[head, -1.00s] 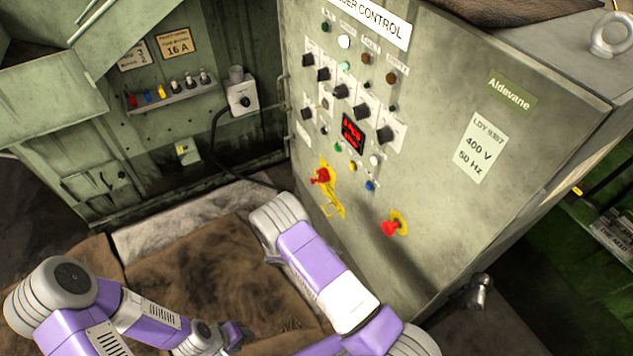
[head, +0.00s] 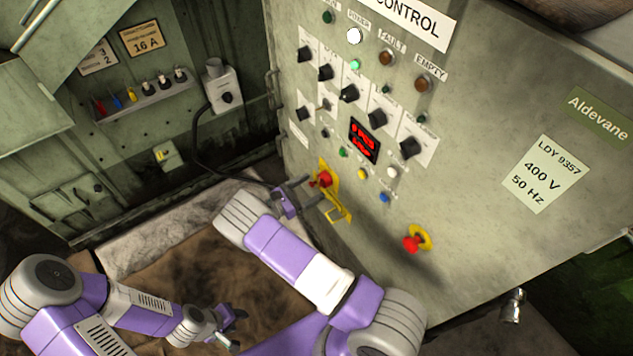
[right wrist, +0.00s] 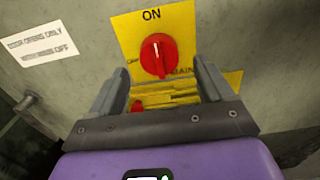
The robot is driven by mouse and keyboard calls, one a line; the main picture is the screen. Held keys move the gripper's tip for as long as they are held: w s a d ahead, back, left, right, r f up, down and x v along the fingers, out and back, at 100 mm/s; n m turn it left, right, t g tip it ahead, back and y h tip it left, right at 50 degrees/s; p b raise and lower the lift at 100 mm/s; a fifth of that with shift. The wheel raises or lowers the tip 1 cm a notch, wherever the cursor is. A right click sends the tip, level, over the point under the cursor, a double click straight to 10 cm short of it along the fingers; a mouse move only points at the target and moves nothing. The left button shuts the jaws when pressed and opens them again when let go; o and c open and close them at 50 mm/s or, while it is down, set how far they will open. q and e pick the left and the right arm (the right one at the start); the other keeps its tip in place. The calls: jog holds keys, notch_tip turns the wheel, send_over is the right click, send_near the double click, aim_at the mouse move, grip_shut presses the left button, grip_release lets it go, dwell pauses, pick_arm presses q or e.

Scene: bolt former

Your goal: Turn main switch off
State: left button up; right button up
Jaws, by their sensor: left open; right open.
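The main switch (head: 323,180) is a red rotary knob on a yellow plate on the cabinet front, low and left in the head view. In the right wrist view the red knob (right wrist: 158,56) sits under the word ON, with its white mark upright toward ON. My right gripper (head: 314,189) is open in front of the plate. Its fingers (right wrist: 160,82) lie to either side below the knob, apart from it. A yellow hasp-like part shows between the fingers. My left gripper (head: 236,328) is open and empty, low over the brown cloth, away from the cabinet.
A red mushroom button (head: 411,244) on a yellow ring is to the right of the switch. Black knobs, lamps and a red display (head: 364,140) are above it. A grey socket box (head: 222,88) with a cable is on the left wall.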

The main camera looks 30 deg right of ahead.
aim_at(320, 183)
jog(key=shift+w+d+f, duration=0.1)
jog(key=shift+w+d, duration=0.05)
jog(key=shift+d, duration=1.6)
jog(key=c, duration=1)
